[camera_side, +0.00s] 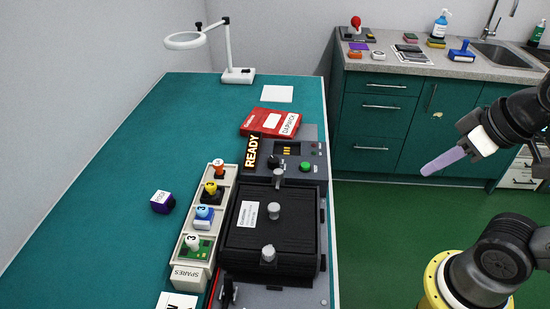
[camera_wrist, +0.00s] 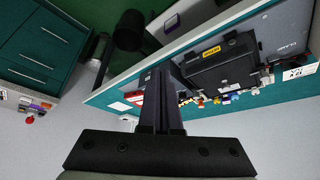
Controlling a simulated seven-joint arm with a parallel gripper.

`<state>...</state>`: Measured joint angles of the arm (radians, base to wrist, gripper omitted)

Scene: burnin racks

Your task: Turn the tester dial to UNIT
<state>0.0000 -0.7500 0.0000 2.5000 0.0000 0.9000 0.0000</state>
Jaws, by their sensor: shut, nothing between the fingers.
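The tester (camera_side: 313,150) is a dark grey unit on the teal bench, with a READY sign (camera_side: 251,152) at its left. A small black knob (camera_side: 274,160), which looks like the dial, sits on its panel beside a green button (camera_side: 305,166). The dial's marks are too small to read. My gripper (camera_side: 427,170) is shut and empty, in the air over the floor, well to the right of the tester. In the wrist view my closed fingers (camera_wrist: 158,85) cover part of the bench, and I cannot make out the dial.
A black lidded box (camera_side: 300,235) with grey knobs stands in front of the panel. A SPARES tray (camera_side: 178,248) with several coloured parts lies left of it. A red box (camera_side: 262,122) lies behind the tester. A lamp (camera_side: 238,74) stands farther back. Open floor separates bench and cabinets (camera_side: 400,120).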

